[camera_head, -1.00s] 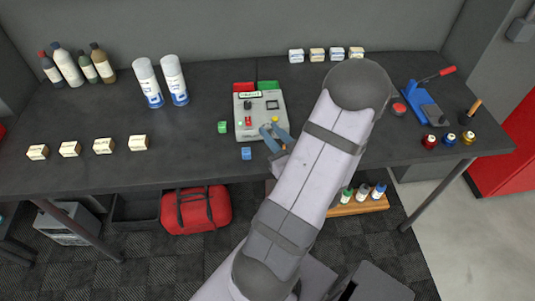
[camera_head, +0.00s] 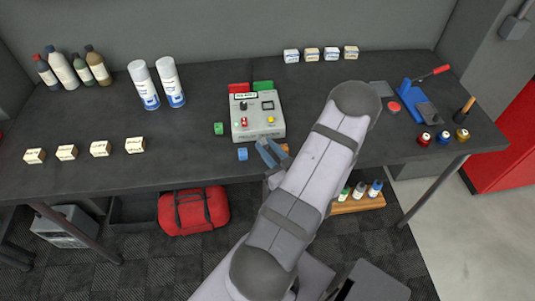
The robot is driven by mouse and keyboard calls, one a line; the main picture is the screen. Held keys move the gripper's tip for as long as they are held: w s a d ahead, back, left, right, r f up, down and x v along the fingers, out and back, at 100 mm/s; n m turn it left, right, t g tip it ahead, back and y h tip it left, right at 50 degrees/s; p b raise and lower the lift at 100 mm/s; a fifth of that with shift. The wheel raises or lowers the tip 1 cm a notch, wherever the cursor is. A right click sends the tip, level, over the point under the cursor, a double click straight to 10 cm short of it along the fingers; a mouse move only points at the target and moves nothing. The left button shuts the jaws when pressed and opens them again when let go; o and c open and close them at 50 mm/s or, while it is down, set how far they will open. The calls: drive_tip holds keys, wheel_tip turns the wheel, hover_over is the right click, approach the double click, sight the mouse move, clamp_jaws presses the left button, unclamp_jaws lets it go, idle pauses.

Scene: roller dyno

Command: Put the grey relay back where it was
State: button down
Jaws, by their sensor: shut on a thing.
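My gripper (camera_head: 267,147) is just in front of the grey test box, near the table's front edge. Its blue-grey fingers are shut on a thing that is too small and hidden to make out. I cannot tell from this view whether it is the grey relay; no grey relay shows clearly elsewhere. The test box (camera_head: 238,131) stands on the dark table and has a label, a dark-framed window, a red part (camera_head: 244,121) and a yellow part (camera_head: 270,120) on its top.
A blue block (camera_head: 242,154) and a green block (camera_head: 219,129) lie left of my gripper. An orange piece (camera_head: 284,148) is close on its right. Spray cans (camera_head: 144,85) stand farther left.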

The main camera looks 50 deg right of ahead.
drive_tip(key=shift+f+p, duration=0.3)
drive_tip(key=shift+f, duration=1.35)
drive_tip(key=shift+f, duration=0.1)
drive_tip(key=shift+f, duration=0.1)
drive_tip(key=c, duration=1.5)
unclamp_jaws()
drive_tip(key=shift+c, duration=0.2)
